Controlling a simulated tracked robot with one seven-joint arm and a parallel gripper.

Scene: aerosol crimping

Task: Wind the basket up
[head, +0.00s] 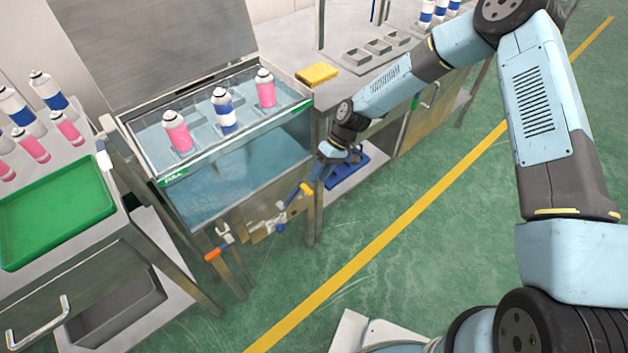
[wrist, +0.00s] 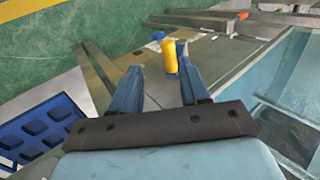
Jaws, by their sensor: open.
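The glass-fronted water bath (head: 225,165) holds three cans: a pink one (head: 178,132), a blue-banded white one (head: 223,110) and another pink one (head: 265,88). They stand upright in grey holders; the basket beneath is hard to make out. A metal crank (head: 268,222) is on the bath's front, with a yellow handle (head: 301,190) at its upper right end. My gripper (head: 314,178) is at that handle. In the wrist view the yellow, blue-capped handle (wrist: 170,62) stands between my open blue fingers (wrist: 158,72), closer to the right one. Contact is not clear.
An orange-handled valve (head: 218,248) sits left of the crank. A table leg (head: 313,215) is close to my gripper. A blue tray (head: 347,168) lies on the lower shelf behind it. A green tray (head: 55,215) is at left. The floor in front is clear.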

